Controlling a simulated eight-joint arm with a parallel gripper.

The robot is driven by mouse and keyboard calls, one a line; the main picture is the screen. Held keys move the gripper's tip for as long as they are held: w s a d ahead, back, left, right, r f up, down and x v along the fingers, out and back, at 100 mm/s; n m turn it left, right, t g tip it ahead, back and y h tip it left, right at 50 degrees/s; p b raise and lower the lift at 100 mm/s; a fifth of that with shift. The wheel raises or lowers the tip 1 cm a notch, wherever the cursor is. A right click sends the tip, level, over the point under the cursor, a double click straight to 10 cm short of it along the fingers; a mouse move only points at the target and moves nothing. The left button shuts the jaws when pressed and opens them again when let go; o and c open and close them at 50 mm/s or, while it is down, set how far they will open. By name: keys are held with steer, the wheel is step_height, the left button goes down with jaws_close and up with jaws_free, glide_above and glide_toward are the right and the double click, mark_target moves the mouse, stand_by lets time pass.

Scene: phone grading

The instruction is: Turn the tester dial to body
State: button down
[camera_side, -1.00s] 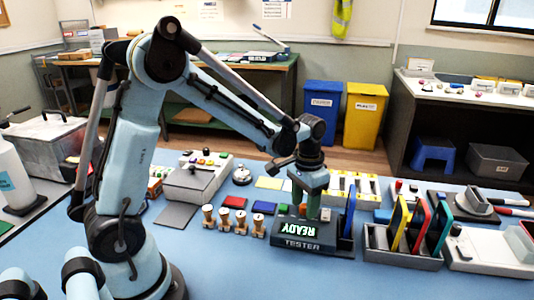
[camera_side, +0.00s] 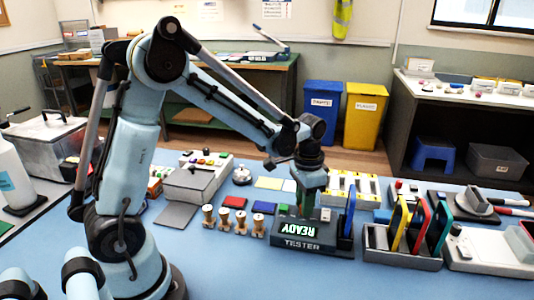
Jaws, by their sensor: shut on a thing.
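The tester (camera_side: 290,244) is a dark box on the blue table, with "TESTER" on its front and a green-lit "READY" screen (camera_side: 300,227). A blue phone-like slab (camera_side: 349,209) stands upright at its right end. My gripper (camera_side: 306,212) points straight down over the back of the tester's top, behind the screen. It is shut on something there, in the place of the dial. The fingertips and the dial are small and mostly hidden, so the dial's setting cannot be read.
Several wooden stamp-like pieces (camera_side: 257,225) stand left of the tester. A grey rack (camera_side: 375,238) holding upright coloured phones (camera_side: 417,226) stands close on its right. The blue table in front is clear.

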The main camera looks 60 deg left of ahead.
steer(key=m, duration=0.6)
stand_by(0.6)
steer(key=c, duration=0.9)
jaws_free()
steer(key=shift+c, duration=0.2)
steer(key=shift+r, duration=0.1)
step_height(320, 180, up, 12)
